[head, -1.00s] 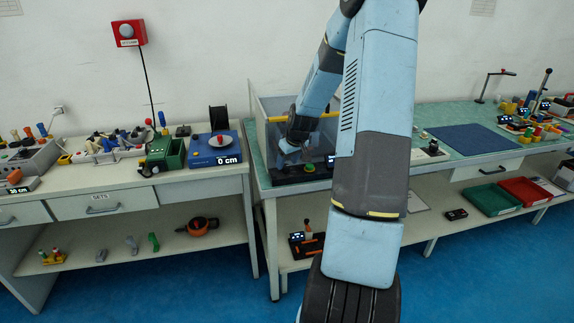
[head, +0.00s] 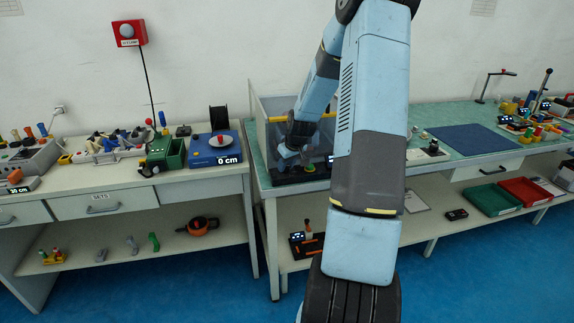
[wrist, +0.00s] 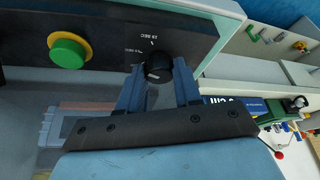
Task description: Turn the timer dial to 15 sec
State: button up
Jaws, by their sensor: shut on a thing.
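The timer dial (wrist: 158,66) is a round black knob on a dark panel (wrist: 105,45) in the wrist view. My gripper (wrist: 158,84) is shut on it, one finger on each side. A small "15 SEC" label is printed upside down above the dial, with another label to its left. A faint light mark shows on the dial, but where it points is unclear. In the head view my gripper (head: 286,160) is low over the panel (head: 295,178) on the green bench, and the dial is hidden there.
A green button (wrist: 69,50) with a yellow collar is left of the dial; it also shows in the head view (head: 309,168). A clear-walled enclosure with a yellow bar (head: 278,119) stands around the arm's end. A blue device (head: 213,150) reading 0 cm stands on the left bench.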

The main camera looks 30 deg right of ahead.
jog(key=shift+c, duration=1.4)
jog(key=shift+m+h, duration=0.3)
jog(key=shift+m, duration=0.3)
jog(key=shift+a+m+h, duration=0.2)
jog(key=shift+m+h, duration=0.3)
jog(key=shift+m, duration=0.8)
jog(key=shift+w+m+h, duration=0.1)
jog(key=shift+m+h, duration=0.5)
jog(key=shift+m, duration=1)
jog(key=shift+m+g, duration=0.3)
jog(key=shift+m, duration=0.1)
jog(key=o, duration=1)
jog(key=shift+o, duration=0.2)
